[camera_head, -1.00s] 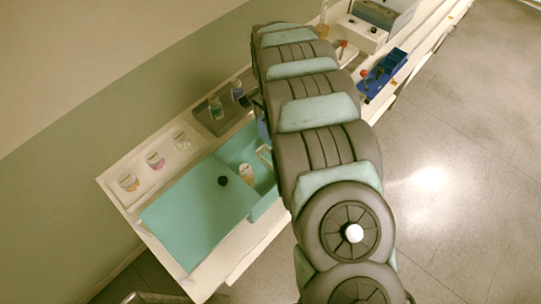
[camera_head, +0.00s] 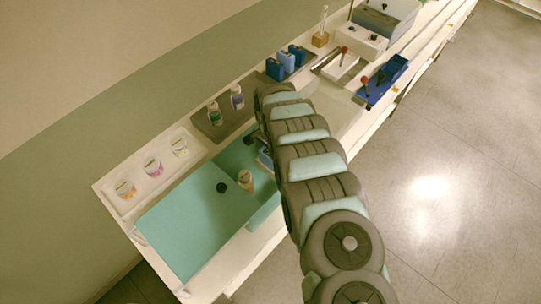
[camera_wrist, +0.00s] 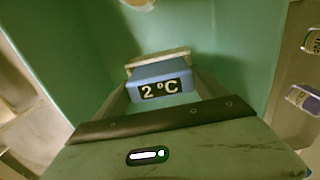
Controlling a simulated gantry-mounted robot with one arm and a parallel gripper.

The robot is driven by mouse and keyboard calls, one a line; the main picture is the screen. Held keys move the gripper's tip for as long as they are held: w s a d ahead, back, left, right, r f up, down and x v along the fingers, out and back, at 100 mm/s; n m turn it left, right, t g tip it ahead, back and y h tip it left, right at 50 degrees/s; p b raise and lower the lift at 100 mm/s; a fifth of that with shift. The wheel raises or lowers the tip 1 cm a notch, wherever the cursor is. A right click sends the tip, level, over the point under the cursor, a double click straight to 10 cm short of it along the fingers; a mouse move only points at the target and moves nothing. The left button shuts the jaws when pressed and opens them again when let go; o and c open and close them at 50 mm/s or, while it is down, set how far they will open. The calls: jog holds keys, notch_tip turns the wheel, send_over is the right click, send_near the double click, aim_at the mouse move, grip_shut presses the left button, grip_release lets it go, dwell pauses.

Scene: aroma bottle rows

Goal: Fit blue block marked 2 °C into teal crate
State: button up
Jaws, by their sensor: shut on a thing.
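The blue block marked 2 °C (camera_wrist: 160,85) is between the two fingers of my gripper (camera_wrist: 163,92), its label facing the wrist camera. A pale cap or edge shows along its far side. Green-teal walls surround it in the wrist view. In the head view, the teal crate (camera_head: 180,235) lies at the lower left, and my gripper is over its far right end, mostly hidden by my arm. A bit of blue (camera_head: 265,157) shows beside the arm there. I cannot tell whether the block touches the crate floor.
Inside the crate are a small pale bottle (camera_head: 245,178) and a black round spot (camera_head: 221,188). A white tray (camera_head: 140,200) with several labelled jars lies along the wall. A grey mat (camera_head: 222,125) holds two bottles. Several blue blocks (camera_head: 287,62) stand farther back.

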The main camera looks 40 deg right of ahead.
jog(key=shift+f, duration=0.15)
jog(key=shift+f, duration=0.2)
jog(key=o, duration=1.6)
jog(key=shift+o, duration=0.2)
jog(key=shift+r, duration=0.1)
notch_tip(320, 180, up, 12)
